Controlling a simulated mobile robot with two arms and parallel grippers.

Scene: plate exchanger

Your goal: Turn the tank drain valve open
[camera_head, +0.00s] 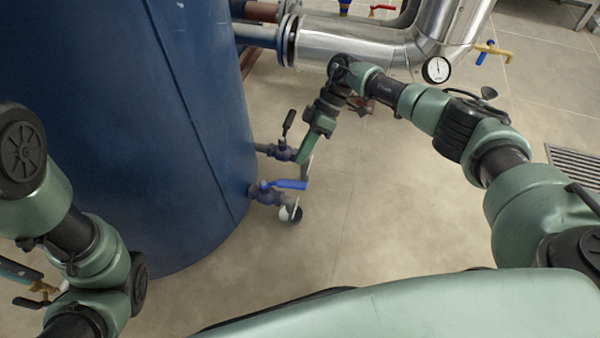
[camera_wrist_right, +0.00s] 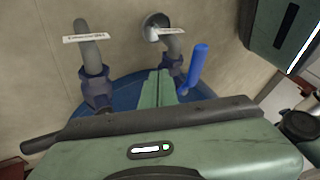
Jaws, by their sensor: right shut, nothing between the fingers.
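Two small valves stick out low from the blue tank (camera_head: 150,130). The nearer valve (camera_head: 265,193) has a blue lever (camera_head: 288,184) pointing to the right in the head view. The farther one (camera_head: 280,150) has a black lever (camera_head: 288,122) tilted up. White tags hang at both outlets; I cannot read them surely. My right gripper (camera_head: 303,155) is shut and empty, close to the farther valve and just beyond the blue lever. In the right wrist view its fingers (camera_wrist_right: 160,74) lie between the two outlet pipes, left of the blue lever (camera_wrist_right: 195,68). My left gripper is out of view.
A shiny insulated pipe (camera_head: 350,42) with a round gauge (camera_head: 437,69) runs behind my right arm. A yellow valve with a blue handle (camera_head: 484,52) stands farther right. A floor grate (camera_head: 575,165) lies at the right. The floor around the valves is clear.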

